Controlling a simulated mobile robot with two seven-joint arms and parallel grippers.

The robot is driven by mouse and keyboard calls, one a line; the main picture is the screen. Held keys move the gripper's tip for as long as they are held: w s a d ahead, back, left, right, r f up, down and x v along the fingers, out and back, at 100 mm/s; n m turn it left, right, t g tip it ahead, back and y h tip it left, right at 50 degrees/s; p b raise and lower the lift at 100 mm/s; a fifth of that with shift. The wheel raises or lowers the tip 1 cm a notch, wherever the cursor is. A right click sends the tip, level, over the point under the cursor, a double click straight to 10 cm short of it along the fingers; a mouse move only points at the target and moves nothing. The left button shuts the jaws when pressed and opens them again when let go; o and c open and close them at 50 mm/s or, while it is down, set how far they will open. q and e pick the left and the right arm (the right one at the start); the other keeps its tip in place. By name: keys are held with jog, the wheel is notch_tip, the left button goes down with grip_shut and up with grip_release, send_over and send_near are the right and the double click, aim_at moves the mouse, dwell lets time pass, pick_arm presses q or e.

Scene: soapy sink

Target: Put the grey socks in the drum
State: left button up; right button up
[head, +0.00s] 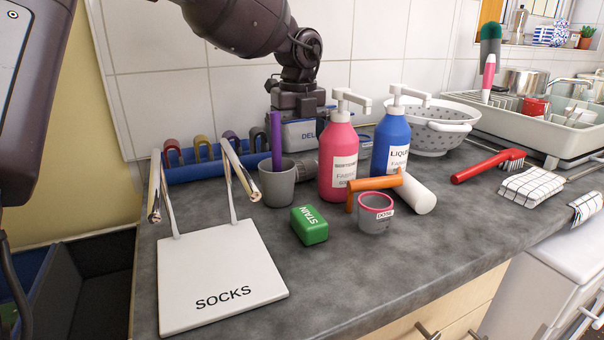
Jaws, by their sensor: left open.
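I see no grey socks and no drum in the head view. A white stand labelled SOCKS (222,270) lies at the front left of the counter. Its two shiny pegs rise toward me and look bare. My left gripper (298,112) is open at the back of the counter, pointing down at a grey-blue container marked DEL (304,135). Its fingertips are partly hidden, and I cannot tell whether it touches the container. My right gripper is out of view.
A grey cup (277,185), pink bottle (338,160), blue bottle (391,145), green STAIN box (310,225) and small DOSE cup (374,220) crowd the middle. A colander (437,130) and dish rack (550,135) stand right. The counter's front strip is clear.

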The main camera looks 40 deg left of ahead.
aim_at(300, 163)
pick_arm(q)
jog(key=f, duration=0.3)
jog(key=f+b, duration=0.1)
jog(key=f, duration=0.3)
jog(key=shift+w+d+f, duration=0.1)
jog(key=shift+d, duration=0.1)
jog(key=shift+c, duration=0.6)
jog(key=c, duration=0.5)
notch_tip(300, 163, up, 20)
jog(key=shift+r+p, duration=0.1)
jog(key=shift+p, duration=0.95)
